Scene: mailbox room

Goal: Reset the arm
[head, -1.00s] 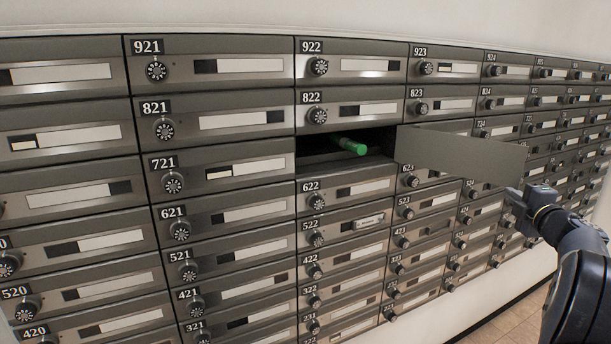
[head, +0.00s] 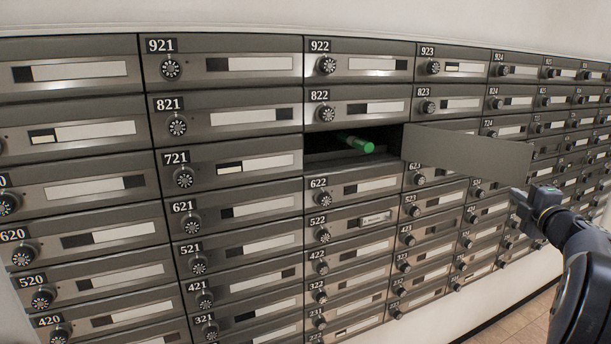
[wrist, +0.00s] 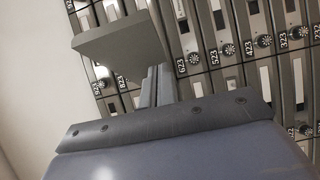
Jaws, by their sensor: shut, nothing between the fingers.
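My gripper (head: 521,200) is at the right of the head view, shut and empty, by the lower outer end of an open mailbox door (head: 465,151). I cannot tell whether it touches the door. In the wrist view, my gripper's fingers (wrist: 157,86) show beside the same door (wrist: 120,38). The door swings out to the right from an open compartment (head: 325,160) between boxes 822 and 622. A green cylindrical object (head: 357,143) lies inside that compartment, its end towards the opening.
A wall of closed grey mailboxes (head: 226,165) with round dials and number plates fills the view. The open door juts into the room just left of my arm. A strip of tiled floor (head: 515,322) shows at lower right.

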